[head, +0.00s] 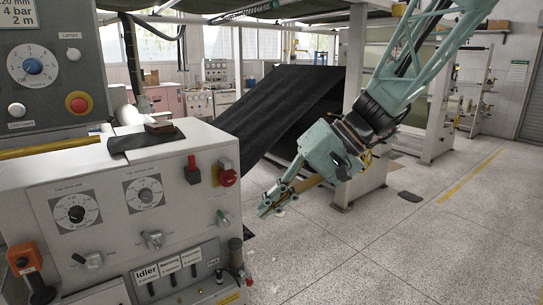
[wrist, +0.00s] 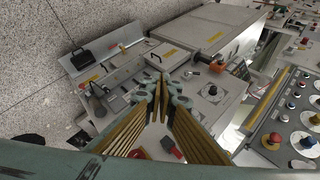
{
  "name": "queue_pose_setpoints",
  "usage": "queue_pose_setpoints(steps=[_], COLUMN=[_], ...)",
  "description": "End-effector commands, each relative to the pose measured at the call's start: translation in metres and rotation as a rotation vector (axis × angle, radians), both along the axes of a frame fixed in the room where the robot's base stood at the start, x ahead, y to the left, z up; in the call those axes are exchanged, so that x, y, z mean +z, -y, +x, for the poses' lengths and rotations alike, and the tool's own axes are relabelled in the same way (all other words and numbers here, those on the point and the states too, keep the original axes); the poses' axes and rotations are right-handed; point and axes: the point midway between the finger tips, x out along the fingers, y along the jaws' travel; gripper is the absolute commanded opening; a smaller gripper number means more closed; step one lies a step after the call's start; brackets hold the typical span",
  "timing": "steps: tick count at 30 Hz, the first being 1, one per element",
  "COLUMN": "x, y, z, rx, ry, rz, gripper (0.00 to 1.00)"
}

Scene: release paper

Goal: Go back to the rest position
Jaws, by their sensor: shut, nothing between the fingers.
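My gripper (head: 266,208) hangs in mid-air at the end of the pale teal arm in the head view. It points down and to the left, to the right of the white control cabinet (head: 205,160). Its fingers are shut and hold nothing. In the wrist view my gripper (wrist: 165,88) shows with its brown fingers meeting at the tips, in front of the cabinet's panel, which lies beyond them. I cannot tell the exact gap between the fingertips and the cabinet.
The cabinet carries dials, a red knob (head: 228,178) and a row of levers (head: 172,270). A grey control box (head: 55,65) stands at the left. A sloped black sheet (head: 285,105) stands behind my gripper. The speckled floor (head: 430,240) at the right is mostly clear.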

Motion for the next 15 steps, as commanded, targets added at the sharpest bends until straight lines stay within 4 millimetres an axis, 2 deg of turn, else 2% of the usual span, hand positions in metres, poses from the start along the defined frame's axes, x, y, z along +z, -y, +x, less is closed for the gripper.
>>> queue_pose_setpoints(steps=[15], x=[0.02], y=[0.038], z=[-0.085], rx=[-0.014], ry=[0.003], rz=[-0.164], gripper=[0.0])
